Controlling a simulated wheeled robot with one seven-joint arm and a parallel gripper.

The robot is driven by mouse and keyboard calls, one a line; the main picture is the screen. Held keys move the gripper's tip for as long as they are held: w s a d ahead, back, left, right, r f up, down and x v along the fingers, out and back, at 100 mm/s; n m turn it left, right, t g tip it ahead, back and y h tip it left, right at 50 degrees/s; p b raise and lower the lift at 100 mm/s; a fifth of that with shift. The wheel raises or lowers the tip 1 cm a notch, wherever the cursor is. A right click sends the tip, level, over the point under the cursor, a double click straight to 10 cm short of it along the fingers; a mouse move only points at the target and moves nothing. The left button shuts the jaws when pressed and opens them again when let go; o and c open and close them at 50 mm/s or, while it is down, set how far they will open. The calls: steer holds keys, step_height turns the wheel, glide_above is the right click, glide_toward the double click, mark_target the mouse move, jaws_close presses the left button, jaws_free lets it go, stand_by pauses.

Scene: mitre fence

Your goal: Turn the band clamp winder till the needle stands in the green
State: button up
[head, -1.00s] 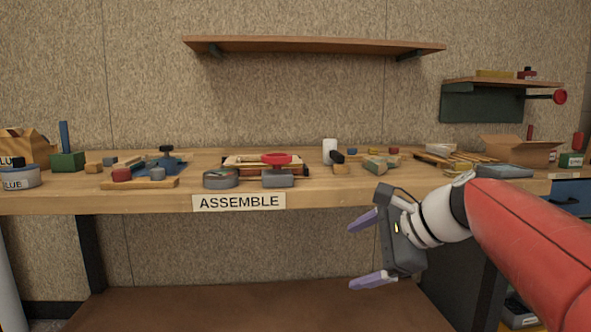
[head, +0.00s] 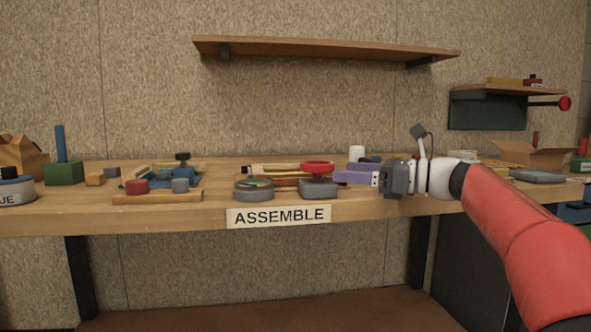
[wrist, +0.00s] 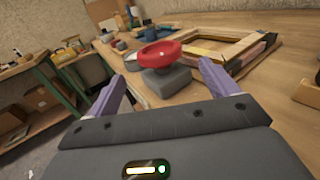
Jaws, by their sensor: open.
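The band clamp winder has a red knob (head: 317,167) on a grey block (head: 319,188) near the bench's front edge. In the wrist view the red knob (wrist: 159,54) stands ahead of my gripper, between the fingers' lines. A round grey gauge (head: 254,190) with some green on its face sits just left of the block; I cannot make out its needle. A wooden frame (wrist: 236,46) lies behind the winder. My gripper (head: 342,174) is just right of the knob, pointing left. Its purple fingers are apart in the wrist view (wrist: 163,85), with nothing between them.
An "ASSEMBLE" sign (head: 278,216) is on the bench's front edge. A white bottle (head: 357,153) stands behind my gripper. A wooden board (head: 158,197) with red and grey knobs lies left of the gauge. A shelf (head: 330,51) hangs above.

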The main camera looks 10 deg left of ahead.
mark_target(319, 169)
steer(key=x, duration=0.7)
steer(key=shift+a+f, duration=0.1)
steer(key=shift+a, duration=0.15)
steer(key=shift+c, duration=0.5)
steer(key=c, duration=0.9)
steer(key=shift+t, duration=0.3)
steer(key=m+t+h+b, duration=0.1)
steer(key=m+t+h, duration=0.1)
steer(key=m+t, duration=0.1)
steer(key=shift+t, duration=0.6)
steer(key=shift+m+t+h, duration=1.4)
steer(key=shift+h, duration=0.1)
